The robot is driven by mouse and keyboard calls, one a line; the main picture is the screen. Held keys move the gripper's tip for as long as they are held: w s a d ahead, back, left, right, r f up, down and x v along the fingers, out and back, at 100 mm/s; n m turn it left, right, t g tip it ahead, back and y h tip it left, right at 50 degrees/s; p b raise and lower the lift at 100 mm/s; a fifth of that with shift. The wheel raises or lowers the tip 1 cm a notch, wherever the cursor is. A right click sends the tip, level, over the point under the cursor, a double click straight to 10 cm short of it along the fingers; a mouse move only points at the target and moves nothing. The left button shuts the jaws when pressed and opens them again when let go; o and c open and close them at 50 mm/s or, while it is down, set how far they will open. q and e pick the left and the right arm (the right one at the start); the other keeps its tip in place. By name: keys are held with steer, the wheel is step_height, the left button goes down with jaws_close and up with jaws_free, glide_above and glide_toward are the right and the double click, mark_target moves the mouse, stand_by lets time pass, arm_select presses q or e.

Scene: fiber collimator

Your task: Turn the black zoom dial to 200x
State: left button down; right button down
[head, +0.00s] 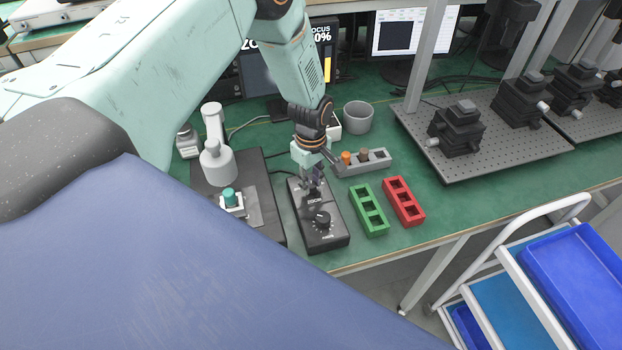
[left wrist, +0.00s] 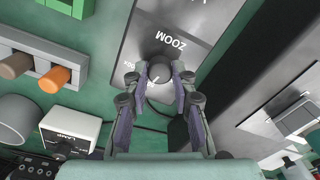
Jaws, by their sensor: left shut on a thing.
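The black control box (head: 326,236) stands on the green bench in the head view. My left gripper (head: 313,184) points down at its far end, where it hides the zoom dial. In the left wrist view, the black zoom dial (left wrist: 160,78) sits between the two fingers of my left gripper (left wrist: 158,88), which is shut on it. The word ZOOM shows upside down just beyond the dial. White scale marks beside the dial are partly covered and too small to read surely. A second black dial (head: 321,219) on the box is free. My right gripper is not in view.
A grey block with pegs (head: 364,162), a green holder (head: 368,210) and a red holder (head: 403,201) lie right of the box. My arm partly covers the screen showing ZOOM and FOCUS (head: 320,38). A white lamp box (left wrist: 70,135) is near.

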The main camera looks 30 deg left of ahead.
mark_target(311, 184)
arm_select(q)
steer(key=m, duration=0.4)
steer(key=shift+m, duration=0.3)
steer(key=m, duration=0.4)
steer(key=shift+b, duration=0.4)
steer(key=shift+w+m, duration=0.1)
steer(key=shift+m, duration=0.2)
steer(key=c, duration=1.1)
jaws_free()
step_height(311, 184, up, 12)
